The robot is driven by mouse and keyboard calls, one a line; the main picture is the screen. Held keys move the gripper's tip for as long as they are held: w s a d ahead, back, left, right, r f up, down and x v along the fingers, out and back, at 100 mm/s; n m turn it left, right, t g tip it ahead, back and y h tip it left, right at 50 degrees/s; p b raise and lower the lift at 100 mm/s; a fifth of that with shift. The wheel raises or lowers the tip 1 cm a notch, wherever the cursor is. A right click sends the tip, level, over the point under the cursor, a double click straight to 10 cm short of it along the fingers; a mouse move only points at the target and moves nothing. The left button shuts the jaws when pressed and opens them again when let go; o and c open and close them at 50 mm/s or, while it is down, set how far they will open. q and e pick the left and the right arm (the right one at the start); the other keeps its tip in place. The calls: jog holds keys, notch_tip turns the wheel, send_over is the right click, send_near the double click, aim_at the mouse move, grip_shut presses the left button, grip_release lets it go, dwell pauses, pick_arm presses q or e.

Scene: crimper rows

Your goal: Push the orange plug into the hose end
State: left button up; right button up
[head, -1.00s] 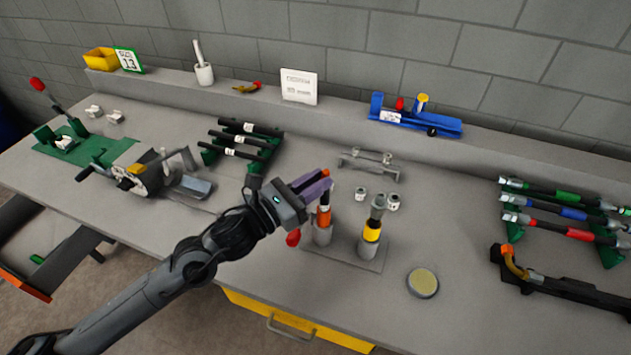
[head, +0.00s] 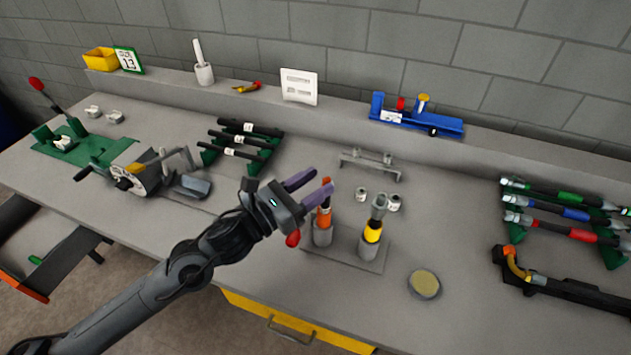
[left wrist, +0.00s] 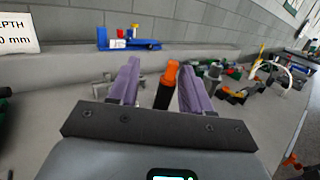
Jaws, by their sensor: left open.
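My left gripper (head: 313,187) is open and empty, its purple fingers spread. An upright orange-and-black piece (head: 324,217) stands in a grey cup on a small plate, right by the fingertips in the head view. In the left wrist view an orange tip (left wrist: 172,71) on a black shaft (left wrist: 164,95) shows between the open fingers (left wrist: 160,85), with gaps on both sides. I cannot tell for sure that this tip is the plug. Black hoses with green, blue and red bands (head: 575,235) lie on a rack at the right. My right gripper is out of view.
A yellow-banded piece (head: 372,231) stands in the second cup on the plate (head: 345,259). A round yellowish disc (head: 424,283) lies to its right. A black fixture with an orange elbow (head: 516,265) is at the right edge. A green rack of black bars (head: 243,140) stands behind my arm.

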pick_arm(q)
jog(key=v, duration=1)
jog(key=shift+s+a, duration=0.1)
